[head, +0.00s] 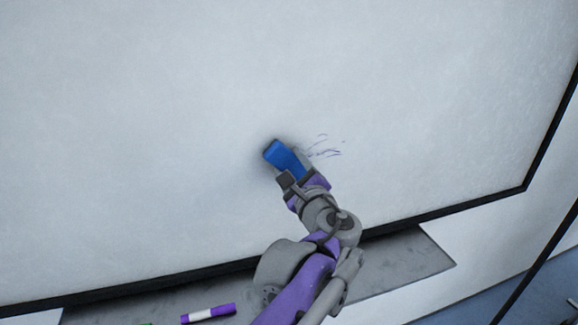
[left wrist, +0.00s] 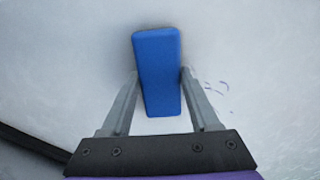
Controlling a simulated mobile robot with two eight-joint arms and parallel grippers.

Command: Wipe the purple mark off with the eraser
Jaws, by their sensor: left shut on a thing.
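The blue eraser (head: 281,155) is at the whiteboard, just left of the purple mark (head: 327,148). My left gripper (head: 296,174) is shut on the eraser; the left wrist view shows a finger on each side of the eraser (left wrist: 157,70). The eraser is at or very near the board surface; whether it touches I cannot tell. The purple mark is a few thin, broken strokes. Some of them show right of the fingers in the left wrist view (left wrist: 222,88). Part of the mark may be hidden behind my gripper. My right gripper is not in view.
The whiteboard (head: 130,120) has a black frame along its bottom and right edges. A grey tray (head: 415,258) sits below it, holding a purple and white marker (head: 208,313). A bit of something green shows at the bottom edge. The board is otherwise clear.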

